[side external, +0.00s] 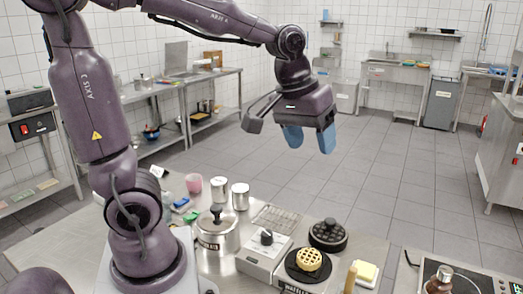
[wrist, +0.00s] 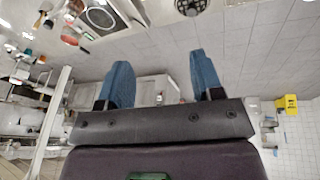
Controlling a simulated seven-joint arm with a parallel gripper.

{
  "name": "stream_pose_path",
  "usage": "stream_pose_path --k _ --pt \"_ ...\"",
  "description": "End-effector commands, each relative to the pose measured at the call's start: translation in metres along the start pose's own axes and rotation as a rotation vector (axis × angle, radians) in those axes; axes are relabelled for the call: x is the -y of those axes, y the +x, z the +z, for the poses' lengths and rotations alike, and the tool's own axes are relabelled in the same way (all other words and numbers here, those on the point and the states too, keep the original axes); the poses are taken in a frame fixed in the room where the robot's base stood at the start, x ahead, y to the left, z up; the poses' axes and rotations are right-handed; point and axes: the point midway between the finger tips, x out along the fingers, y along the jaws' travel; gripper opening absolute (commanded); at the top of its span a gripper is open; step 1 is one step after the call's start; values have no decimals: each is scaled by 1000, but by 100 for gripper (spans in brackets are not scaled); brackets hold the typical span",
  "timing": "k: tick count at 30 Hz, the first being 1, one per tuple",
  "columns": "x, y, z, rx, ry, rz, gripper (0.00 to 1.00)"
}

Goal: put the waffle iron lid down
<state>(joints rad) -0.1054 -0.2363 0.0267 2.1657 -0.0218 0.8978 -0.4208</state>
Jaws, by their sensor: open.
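The waffle iron base (side external: 283,285) stands on the steel table, with a round golden waffle (side external: 309,259) on its dark plate. The waffle iron lid (side external: 328,235) is a dark round plate, open behind the base, its gridded face showing. A dark round gridded part at the top edge of the wrist view looks like the lid (wrist: 192,5), cut off by the frame. My gripper (side external: 310,140) is high above the table, well clear of the lid. Its blue fingers are apart with nothing between them, as the wrist view also shows (wrist: 160,75).
Left of the base are a control box with a knob (side external: 263,257), a lidded pot (side external: 217,231) and metal canisters (side external: 240,196). The air around my gripper is free.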

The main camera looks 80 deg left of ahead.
Motion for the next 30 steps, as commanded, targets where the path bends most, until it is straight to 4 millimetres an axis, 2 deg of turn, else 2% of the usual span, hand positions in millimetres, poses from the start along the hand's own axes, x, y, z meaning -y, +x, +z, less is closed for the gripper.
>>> stream_pose_path --k 1,3,6,10,15,30 --pt "1 -14 20 -34 97 21 60" --pt "5 -25 42 -68 223 39 60" --pt "11 -33 69 -112 373 56 60" --pt "17 -36 91 -151 502 65 60" --pt "20 -36 100 -167 562 67 60" --pt "20 -37 100 -167 559 67 60"
